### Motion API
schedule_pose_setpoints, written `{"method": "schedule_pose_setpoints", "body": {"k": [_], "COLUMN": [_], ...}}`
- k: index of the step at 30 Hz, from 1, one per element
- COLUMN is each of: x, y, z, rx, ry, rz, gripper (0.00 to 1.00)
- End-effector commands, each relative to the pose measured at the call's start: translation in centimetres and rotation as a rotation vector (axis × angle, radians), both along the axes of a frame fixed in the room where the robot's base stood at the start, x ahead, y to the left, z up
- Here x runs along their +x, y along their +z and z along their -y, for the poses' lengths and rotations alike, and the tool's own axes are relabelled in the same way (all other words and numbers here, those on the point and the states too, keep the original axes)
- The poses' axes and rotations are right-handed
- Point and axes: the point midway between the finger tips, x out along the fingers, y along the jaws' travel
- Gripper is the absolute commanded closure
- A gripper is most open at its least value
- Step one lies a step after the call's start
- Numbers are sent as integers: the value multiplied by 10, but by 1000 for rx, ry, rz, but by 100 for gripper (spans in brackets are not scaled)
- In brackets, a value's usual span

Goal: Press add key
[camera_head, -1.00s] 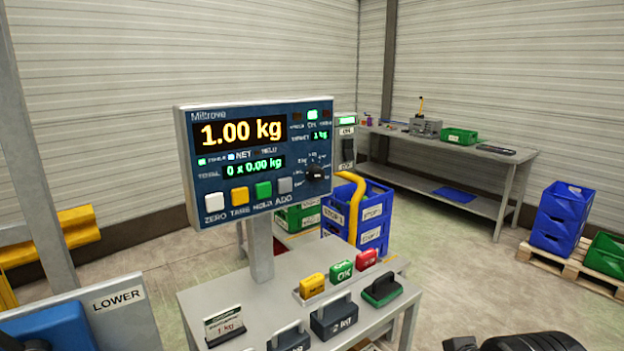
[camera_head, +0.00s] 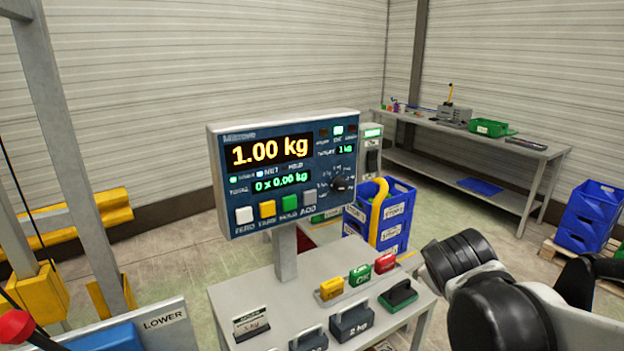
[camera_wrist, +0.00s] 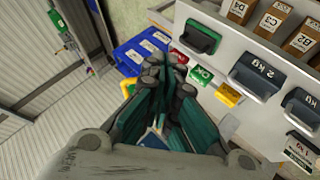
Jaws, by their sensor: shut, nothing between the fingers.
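The scale indicator (camera_head: 218,160) is a blue-faced box on a grey post, reading 1.00 kg with a total of 0 x 0.00 kg. Its bottom row has a white ZERO key (camera_head: 244,215), an orange TARE key (camera_head: 267,209), a green HOLD key (camera_head: 289,203) and the grey ADD key (camera_head: 309,197) at the right end. In the wrist view my gripper (camera_wrist: 165,66) is shut and empty, its teal and black fingers together. The ADD key cannot be made out there. In the head view my arm is at the lower right, apart from the indicator.
A blue crate (camera_head: 398,243) stands behind. A dark knob (camera_head: 339,184) sits just above right of ADD.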

Motion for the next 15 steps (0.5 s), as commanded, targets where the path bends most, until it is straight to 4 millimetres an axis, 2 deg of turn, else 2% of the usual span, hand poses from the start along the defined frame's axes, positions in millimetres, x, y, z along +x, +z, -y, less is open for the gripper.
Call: {"method": "schedule_pose_setpoints", "body": {"k": [1,6,11,14,15], "x": [20,76,117,135,140], "y": [20,50,68,74,75], "z": [-3,-11,-24,-40,-51], "rx": [-63,-280,-454,-566,-622], "ry": [35,145,232,294,330], "rz": [10,42,66,77,81], "gripper": [100,100,100,100,100]}}
